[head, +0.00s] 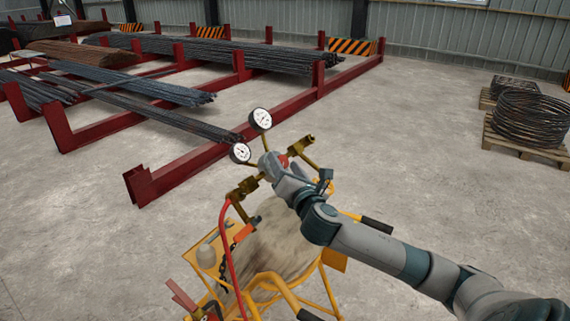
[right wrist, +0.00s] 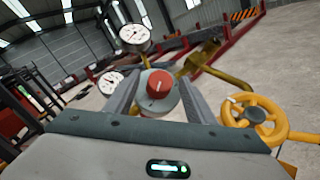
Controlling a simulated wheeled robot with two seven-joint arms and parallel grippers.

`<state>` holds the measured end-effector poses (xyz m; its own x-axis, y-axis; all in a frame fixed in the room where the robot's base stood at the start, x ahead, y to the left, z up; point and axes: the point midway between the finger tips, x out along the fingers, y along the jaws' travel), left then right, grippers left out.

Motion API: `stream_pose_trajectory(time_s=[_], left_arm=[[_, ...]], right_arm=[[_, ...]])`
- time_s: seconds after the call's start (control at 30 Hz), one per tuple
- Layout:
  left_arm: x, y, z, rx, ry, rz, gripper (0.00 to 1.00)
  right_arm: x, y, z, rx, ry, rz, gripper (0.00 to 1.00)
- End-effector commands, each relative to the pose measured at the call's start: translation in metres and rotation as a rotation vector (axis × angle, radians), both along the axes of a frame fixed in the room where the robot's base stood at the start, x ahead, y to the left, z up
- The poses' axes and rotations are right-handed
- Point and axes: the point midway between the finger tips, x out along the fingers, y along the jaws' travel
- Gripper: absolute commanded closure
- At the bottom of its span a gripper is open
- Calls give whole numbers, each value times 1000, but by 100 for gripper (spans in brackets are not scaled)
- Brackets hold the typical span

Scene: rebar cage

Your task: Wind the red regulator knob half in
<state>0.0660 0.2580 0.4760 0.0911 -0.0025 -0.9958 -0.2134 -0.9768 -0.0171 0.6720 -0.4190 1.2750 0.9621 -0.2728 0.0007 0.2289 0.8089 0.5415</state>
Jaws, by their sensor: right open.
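The red regulator knob (right wrist: 159,84) shows in the right wrist view, on a grey round body, with a pale mark line on its face. My right gripper (right wrist: 157,98) is open, with one finger to each side of the knob; I cannot tell whether either finger touches it. In the head view my right gripper (head: 273,165) is at the regulator, and a bit of red shows beside it; the knob is mostly hidden there. Two white dial gauges, the upper (head: 261,118) and the lower (head: 240,153), stand beside the gripper. My left gripper is not in view.
A yellow cart frame (head: 322,284) carries the regulator, with a red hose (head: 229,250) on its left. A yellow handwheel (right wrist: 276,122) is right of my fingers. Brass fittings (head: 244,189) flank the regulator.

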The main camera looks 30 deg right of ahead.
Motion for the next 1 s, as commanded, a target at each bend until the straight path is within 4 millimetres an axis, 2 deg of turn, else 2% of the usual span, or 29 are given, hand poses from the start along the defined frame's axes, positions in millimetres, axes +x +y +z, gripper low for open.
stream_pose_trajectory(time_s=[0.03, 0.07, 0.2, 0.23, 0.67, 1.0], left_arm=[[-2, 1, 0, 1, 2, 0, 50], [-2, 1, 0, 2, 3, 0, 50], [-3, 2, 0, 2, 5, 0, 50], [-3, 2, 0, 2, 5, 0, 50], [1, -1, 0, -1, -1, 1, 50], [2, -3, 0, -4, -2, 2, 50]], right_arm=[[0, 0, 0, 0, 0, 0, 50], [0, 0, 0, 0, 0, 0, 55], [0, 0, 0, 0, 0, 0, 88], [0, 0, 0, 0, 0, 0, 91], [1, 1, 1, 37, 14, -33, 91], [3, 4, 5, 182, 71, -162, 91]])
